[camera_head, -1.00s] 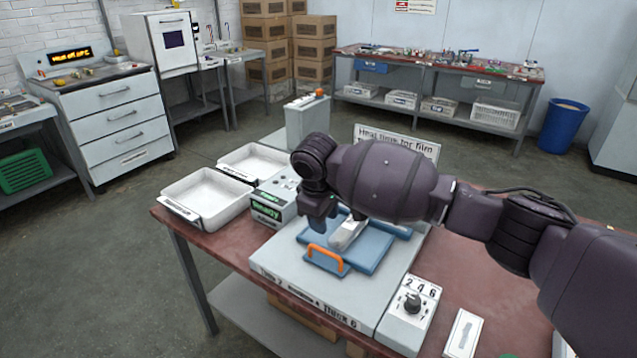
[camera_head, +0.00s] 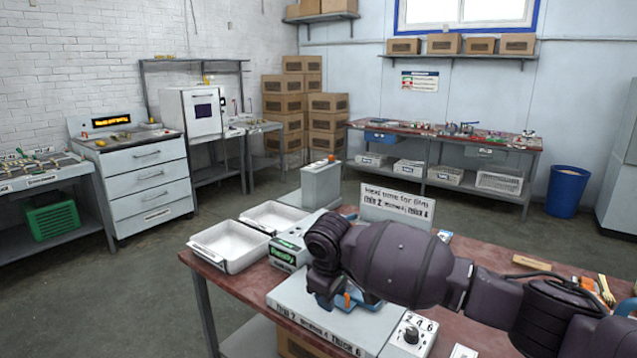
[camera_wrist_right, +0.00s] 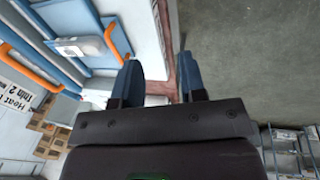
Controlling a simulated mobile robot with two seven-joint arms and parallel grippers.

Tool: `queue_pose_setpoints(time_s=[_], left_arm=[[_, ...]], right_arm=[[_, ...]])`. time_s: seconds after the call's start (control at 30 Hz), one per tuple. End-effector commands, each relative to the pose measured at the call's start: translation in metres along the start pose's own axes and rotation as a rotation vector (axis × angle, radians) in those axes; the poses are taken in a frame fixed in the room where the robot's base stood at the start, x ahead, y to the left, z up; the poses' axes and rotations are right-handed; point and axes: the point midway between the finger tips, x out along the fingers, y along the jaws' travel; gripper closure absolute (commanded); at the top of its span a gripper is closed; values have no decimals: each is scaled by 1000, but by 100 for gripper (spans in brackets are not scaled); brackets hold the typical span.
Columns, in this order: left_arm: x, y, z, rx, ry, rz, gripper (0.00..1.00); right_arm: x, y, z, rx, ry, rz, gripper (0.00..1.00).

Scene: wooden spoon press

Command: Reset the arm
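My right arm comes in from the right in the head view and covers most of the press. My right gripper (camera_head: 325,298) hangs beside the left part of the press, its fingers partly hidden there. In the right wrist view the right gripper (camera_wrist_right: 160,75) is open, with two blue-grey fingers apart and nothing between them. The blue press tray with an orange handle (camera_wrist_right: 40,60) lies left of the fingers, with a pale piece (camera_wrist_right: 85,46) on it. In the head view only bits of the blue tray (camera_head: 370,303) show below my arm. My left gripper is not in view.
The press base (camera_head: 300,305) stands on a red-brown table (camera_head: 205,268). A green "Ready" display box (camera_head: 288,254), two white trays (camera_head: 228,246), a heat-time sign (camera_head: 396,206) and a dial box (camera_head: 412,335) surround it. A brush and small tools lie at right.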

Motion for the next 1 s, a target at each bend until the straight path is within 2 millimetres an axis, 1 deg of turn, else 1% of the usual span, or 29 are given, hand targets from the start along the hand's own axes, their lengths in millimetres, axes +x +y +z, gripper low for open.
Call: queue_pose_setpoints(time_s=[0.07,0.17,0.3,0.4,0.53,0.67,0.77,0.87,0.97,1.0], left_arm=[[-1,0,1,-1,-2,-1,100],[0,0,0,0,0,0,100],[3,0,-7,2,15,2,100],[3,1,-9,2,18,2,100],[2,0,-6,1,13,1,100],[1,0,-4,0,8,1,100],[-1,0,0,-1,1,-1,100],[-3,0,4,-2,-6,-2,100],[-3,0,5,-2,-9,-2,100],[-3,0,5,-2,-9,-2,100]], right_arm=[[-4,2,-15,-16,88,35,62],[-18,5,-35,-39,216,79,62],[-50,5,-68,-73,420,137,62],[-66,0,-83,-86,562,160,62],[-78,-9,-93,-84,747,173,62],[-82,-15,-91,-57,904,181,62],[-81,-18,-82,-19,1015,187,62],[-76,-18,-66,33,1109,200,62],[-67,-18,-46,91,1182,217,62],[-62,-17,-37,116,1205,227,62]])
